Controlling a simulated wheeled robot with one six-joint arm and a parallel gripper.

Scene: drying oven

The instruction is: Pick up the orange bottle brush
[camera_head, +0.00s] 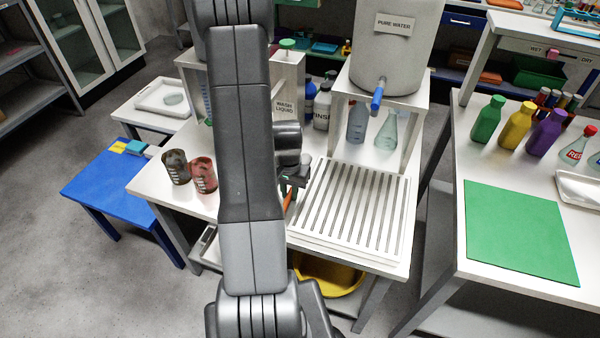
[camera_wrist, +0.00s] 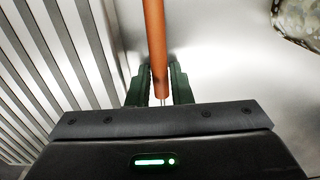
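The orange bottle brush (camera_wrist: 154,40) shows in the wrist view as a smooth orange rod, its near end between my fingers and its far end out of the frame. My gripper (camera_wrist: 161,82) has its two dark green fingers close on both sides of the rod, with little or no gap. In the head view, my gripper (camera_head: 293,183) is beside the slatted drying rack, low over the white table. A short orange part of the brush (camera_head: 289,206) shows below it. My arm hides the rest, and I cannot tell whether the brush touches the table.
The white slatted rack (camera_head: 306,228) is just right of my gripper. Two dirty beakers (camera_head: 204,174) stand left of my arm. The water tank (camera_head: 396,45) on its stand is behind, with flasks (camera_head: 386,132) beneath. A yellow basin (camera_head: 335,275) is under the table.

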